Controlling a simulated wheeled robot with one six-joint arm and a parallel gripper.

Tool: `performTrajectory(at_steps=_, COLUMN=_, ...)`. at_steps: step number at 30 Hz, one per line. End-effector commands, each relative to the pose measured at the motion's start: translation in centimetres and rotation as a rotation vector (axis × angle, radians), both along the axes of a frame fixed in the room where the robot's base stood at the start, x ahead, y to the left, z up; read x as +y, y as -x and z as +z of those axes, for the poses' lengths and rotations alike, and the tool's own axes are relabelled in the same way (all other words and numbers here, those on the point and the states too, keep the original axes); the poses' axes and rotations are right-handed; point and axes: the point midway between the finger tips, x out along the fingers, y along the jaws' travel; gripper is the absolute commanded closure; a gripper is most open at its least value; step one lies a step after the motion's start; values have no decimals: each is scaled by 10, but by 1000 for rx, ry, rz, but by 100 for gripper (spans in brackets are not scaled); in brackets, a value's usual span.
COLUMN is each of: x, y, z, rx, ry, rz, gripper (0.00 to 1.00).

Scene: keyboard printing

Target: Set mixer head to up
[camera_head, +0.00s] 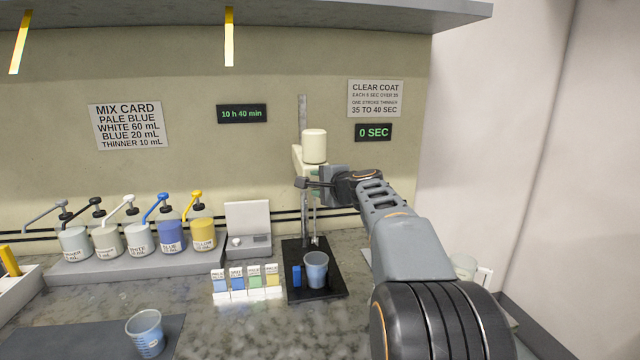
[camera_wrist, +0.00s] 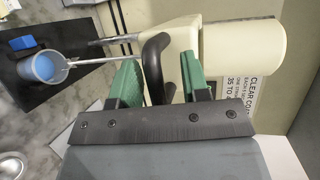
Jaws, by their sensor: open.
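The mixer head (camera_head: 314,146) is cream, with a cylinder on top, on a grey upright post above a black base (camera_head: 328,290). It fills the upper right of the wrist view (camera_wrist: 240,55). Its thin shaft hangs down toward a cup of blue liquid (camera_head: 316,270) on the base; the tip shows near the rim, and I cannot tell if it is inside. My gripper (camera_head: 318,179) is beside the mixer head. In the wrist view its green fingers (camera_wrist: 160,66) are open, one either side of a curved black handle (camera_wrist: 154,62). Contact with the handle is not clear.
A blue block (camera_head: 297,275) lies beside the cup on the base. Another cup (camera_head: 146,334) stands on a dark mat. A shelf (camera_head: 260,14) overhangs above.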

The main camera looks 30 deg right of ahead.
Motion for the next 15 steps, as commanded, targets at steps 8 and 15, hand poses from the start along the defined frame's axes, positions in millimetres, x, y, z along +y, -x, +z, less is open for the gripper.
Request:
performTrajectory(at_steps=8, x=-5, y=34, z=6, rx=-3, ry=2, rz=-4, gripper=58)
performTrajectory(at_steps=15, x=-11, y=82, z=16, rx=-3, ry=2, rz=-5, gripper=58)
